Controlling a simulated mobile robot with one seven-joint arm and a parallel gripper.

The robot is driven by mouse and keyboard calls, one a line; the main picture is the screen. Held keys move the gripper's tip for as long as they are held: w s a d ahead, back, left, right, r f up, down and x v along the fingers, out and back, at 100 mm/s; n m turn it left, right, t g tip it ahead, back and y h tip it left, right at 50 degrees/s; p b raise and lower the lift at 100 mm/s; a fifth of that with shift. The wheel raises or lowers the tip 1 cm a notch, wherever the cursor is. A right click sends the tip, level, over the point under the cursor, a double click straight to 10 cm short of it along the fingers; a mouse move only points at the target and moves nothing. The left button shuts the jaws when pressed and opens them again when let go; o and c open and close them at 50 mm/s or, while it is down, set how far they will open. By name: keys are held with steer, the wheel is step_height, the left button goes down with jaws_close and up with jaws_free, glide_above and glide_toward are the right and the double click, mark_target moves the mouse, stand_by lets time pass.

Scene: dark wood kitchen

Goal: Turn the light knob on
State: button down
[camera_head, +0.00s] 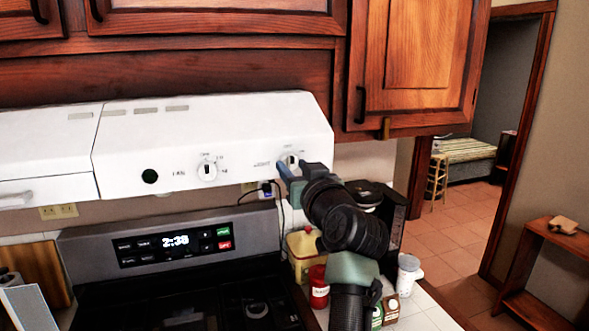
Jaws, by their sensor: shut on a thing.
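The light knob (291,159) is a small white dial with dark marks at the right end of the white range hood (130,165). My gripper (285,168) reaches up from the lower right and is shut on the light knob, with its blue fingertips at the knob's lower part. The gripper hides part of the knob, and its exact setting is too small to tell.
A stove (165,245) with a lit clock stands below the hood. Bottles, a red jar (318,288), a yellow container (302,252) and a black coffee maker (393,212) crowd the counter under my arm. Wooden cabinets (418,60) hang above. Open floor lies at right.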

steer(key=m, duration=1.1)
steer(key=shift+a+p, duration=0.1)
steer(key=shift+p, duration=0.3)
steer(key=shift+m, duration=0.4)
steer(key=shift+c, duration=2.2)
jaws_free()
steer(key=shift+s, duration=0.1)
